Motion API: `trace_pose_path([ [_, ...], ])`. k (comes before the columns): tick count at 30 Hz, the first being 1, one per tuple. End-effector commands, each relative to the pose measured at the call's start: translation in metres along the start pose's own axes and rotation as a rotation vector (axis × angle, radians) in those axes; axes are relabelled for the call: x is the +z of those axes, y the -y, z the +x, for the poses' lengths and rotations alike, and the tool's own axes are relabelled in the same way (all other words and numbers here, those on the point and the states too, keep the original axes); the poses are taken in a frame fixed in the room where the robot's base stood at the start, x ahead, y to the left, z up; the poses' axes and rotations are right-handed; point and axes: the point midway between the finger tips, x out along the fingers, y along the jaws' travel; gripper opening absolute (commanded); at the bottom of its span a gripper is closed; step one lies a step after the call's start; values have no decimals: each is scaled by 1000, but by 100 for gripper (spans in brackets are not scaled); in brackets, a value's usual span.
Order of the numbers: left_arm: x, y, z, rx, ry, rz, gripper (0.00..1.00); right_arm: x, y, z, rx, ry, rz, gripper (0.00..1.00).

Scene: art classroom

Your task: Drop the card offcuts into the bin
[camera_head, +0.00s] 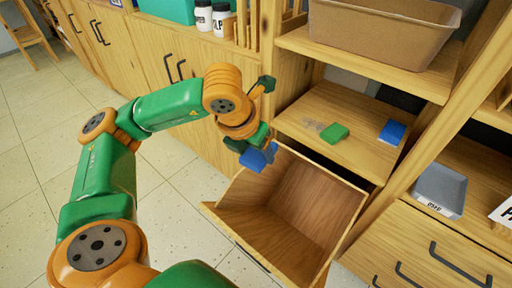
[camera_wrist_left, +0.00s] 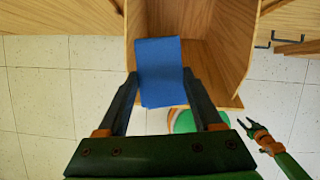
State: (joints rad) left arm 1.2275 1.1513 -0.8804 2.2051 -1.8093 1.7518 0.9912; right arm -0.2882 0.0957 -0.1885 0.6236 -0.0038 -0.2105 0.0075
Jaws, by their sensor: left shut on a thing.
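My left gripper (camera_head: 262,148) is shut on a blue card offcut (camera_head: 258,158), held above the open wooden bin (camera_head: 290,205). The left wrist view shows this blue offcut (camera_wrist_left: 161,72) between the two fingers, with the bin (camera_wrist_left: 222,65) below and behind it. A green offcut (camera_head: 334,132) and another blue offcut (camera_head: 392,132) lie apart on the shelf above the bin. The visible part of the bin floor is bare. My right gripper (camera_wrist_left: 250,128) shows small at the right of the left wrist view, its fingers apart and empty.
The shelf board (camera_head: 355,152) is just behind and above the bin. A brown tray (camera_head: 380,30) stands on the higher shelf. A grey-blue tray (camera_head: 440,187) sits to the right. White bottles (camera_head: 213,17) stand on the cabinet at left.

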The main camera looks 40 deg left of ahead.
Motion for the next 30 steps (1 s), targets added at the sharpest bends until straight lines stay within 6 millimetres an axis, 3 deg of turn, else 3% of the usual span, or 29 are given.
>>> trace_pose_path([
  [1,0,0,0,0,0,0,75,0,0,0,0,0,0,50],
  [4,0,0,-1,0,0,0,100,0,0,-1,0,0,0,50],
  [11,0,0,-3,0,1,0,100,0,0,-1,0,0,0,50],
  [21,2,0,-66,-1,2,0,100,4,5,-17,-10,16,-6,50],
  [30,0,0,-72,0,-1,0,100,6,16,-17,-27,21,-5,50],
])
